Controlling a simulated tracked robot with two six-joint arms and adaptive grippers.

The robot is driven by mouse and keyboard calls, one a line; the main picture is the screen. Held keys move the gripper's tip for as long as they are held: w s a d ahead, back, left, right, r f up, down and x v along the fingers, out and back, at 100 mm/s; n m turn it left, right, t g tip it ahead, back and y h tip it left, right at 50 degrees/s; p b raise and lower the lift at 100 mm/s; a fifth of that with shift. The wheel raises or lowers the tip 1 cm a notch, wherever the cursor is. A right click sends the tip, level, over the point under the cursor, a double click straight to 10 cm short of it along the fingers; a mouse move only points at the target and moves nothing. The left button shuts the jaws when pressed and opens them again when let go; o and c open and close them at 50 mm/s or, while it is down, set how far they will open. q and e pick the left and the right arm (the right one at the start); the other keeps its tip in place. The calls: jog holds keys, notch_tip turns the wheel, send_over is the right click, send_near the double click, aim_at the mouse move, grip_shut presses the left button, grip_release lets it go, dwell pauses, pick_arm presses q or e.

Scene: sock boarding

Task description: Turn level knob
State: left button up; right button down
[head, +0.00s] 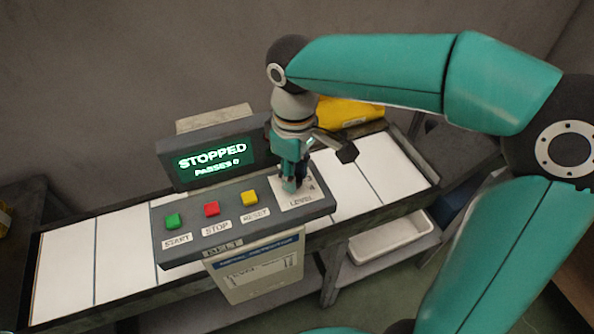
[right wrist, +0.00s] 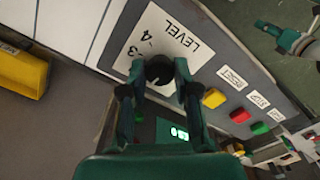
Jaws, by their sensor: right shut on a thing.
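The black level knob (right wrist: 159,68) sits on a white LEVEL plate (right wrist: 176,22) on the control panel; the numbers 3 and 4 show beside it in the right wrist view. My right gripper (head: 290,185) points down onto the plate, and its fingers (right wrist: 158,76) are closed on either side of the knob. In the head view the gripper hides the knob and part of the plate. A short white mark shows on the knob, but its exact setting is unclear. A teal arm part, apparently my left gripper (right wrist: 288,40), shows at the right wrist view's upper right.
The panel (head: 188,245) carries green START (head: 173,221), red STOP (head: 211,209) and yellow RESET (head: 249,197) buttons. The display (head: 214,162) reads STOPPED, PASSES 0. A white slatted belt (head: 122,246) runs beneath. A yellow bin (head: 350,112) stands behind; a white tray (head: 390,238) sits below.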

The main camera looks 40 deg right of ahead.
jog(key=m, duration=0.6)
jog(key=shift+m, duration=0.3)
dwell(0.4)
jog(key=c, duration=0.8)
grip_release()
jog(key=shift+c, duration=0.2)
notch_tip(320, 180, up, 12)
